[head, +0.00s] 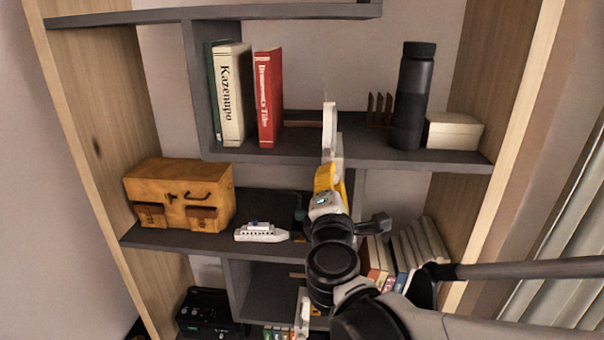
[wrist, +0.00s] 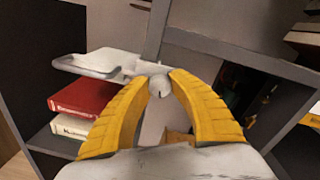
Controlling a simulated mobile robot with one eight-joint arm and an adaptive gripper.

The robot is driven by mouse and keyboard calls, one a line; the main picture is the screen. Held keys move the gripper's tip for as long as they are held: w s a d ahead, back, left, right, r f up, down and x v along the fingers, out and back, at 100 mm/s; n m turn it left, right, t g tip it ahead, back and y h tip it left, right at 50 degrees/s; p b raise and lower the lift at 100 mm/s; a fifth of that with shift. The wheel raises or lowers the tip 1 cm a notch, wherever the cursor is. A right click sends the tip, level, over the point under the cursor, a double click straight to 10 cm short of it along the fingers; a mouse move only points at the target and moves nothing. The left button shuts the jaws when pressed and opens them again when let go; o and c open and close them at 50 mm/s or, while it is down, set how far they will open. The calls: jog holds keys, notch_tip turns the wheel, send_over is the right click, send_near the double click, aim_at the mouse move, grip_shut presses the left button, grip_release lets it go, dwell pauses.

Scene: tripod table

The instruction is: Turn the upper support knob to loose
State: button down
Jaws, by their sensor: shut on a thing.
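In the wrist view, a small pale rounded knob (wrist: 159,86), which I take to be the upper support knob, sits between the tips of my gripper (wrist: 160,77). The yellow fingers close on it from both sides. It adjoins a white, plate-like part (wrist: 105,62) with a dark wire-like edge at the left. In the head view, my gripper (head: 331,176) shows as yellow fingers, with a thin white upright part (head: 329,130) just above them. The knob itself is hidden there, and its turn angle cannot be read.
A dark shelf unit (head: 420,154) stands close behind. It holds a red book (head: 268,98), a black bottle (head: 412,95), a cream box (head: 453,131), a brown case (head: 180,194) and a toy ship (head: 261,233). Several books (head: 405,252) stand low, right of my arm.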

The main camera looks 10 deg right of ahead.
jog(key=shift+n, duration=0.6)
jog(key=c, duration=1.2)
grip_release()
jog(key=shift+o, duration=0.2)
jog(key=shift+s, duration=0.1)
jog(key=v, duration=1.1)
jog(key=shift+s+a, duration=0.15)
jog(key=shift+s, duration=0.25)
